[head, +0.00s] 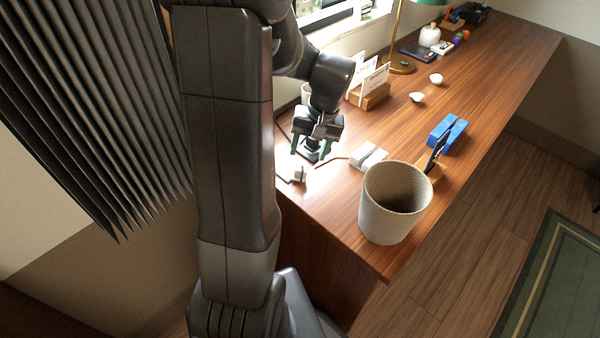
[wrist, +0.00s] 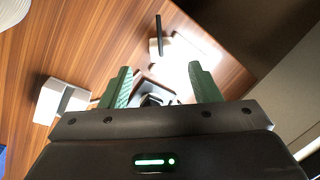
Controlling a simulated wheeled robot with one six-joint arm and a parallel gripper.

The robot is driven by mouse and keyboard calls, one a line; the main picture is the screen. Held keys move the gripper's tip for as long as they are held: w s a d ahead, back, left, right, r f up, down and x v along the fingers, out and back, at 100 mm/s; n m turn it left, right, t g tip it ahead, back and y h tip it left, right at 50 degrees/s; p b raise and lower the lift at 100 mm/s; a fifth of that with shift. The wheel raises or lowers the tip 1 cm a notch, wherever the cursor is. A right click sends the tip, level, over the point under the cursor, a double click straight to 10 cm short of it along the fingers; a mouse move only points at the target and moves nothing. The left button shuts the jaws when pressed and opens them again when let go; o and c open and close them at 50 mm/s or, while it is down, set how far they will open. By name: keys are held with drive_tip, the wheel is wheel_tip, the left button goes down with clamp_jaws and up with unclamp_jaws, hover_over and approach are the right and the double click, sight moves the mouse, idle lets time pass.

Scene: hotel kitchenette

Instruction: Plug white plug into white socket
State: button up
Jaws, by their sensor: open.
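The white plug (head: 299,173) is a small pale piece on the wooden desk near its left edge, with a thin cord beside it. In the wrist view a small white piece (wrist: 154,47) with a dark bar, which looks like the plug, lies beyond the fingertips. The white socket (head: 368,156) is a two-part block on the desk, right of the plug; it also shows at the left of the wrist view (wrist: 55,101). My gripper (head: 310,150) is open above the desk, just behind the plug and apart from it. Its green fingers (wrist: 160,72) are spread with no plug between them.
A woven bin (head: 395,203) stands at the desk's near end, close to the socket. Blue blocks (head: 447,133) lie behind it. A wooden card holder (head: 370,95) and small white cups (head: 417,97) stand farther back. The desk's right side is mostly clear.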

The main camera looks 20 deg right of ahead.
sight(302, 166)
drive_tip(key=shift+x, duration=1.4)
drive_tip(key=shift+f, duration=0.1)
drive_tip(key=x, duration=0.5)
drive_tip(key=shift+w+d, duration=0.1)
drive_tip(key=shift+w, duration=0.25)
drive_tip(key=c, duration=1)
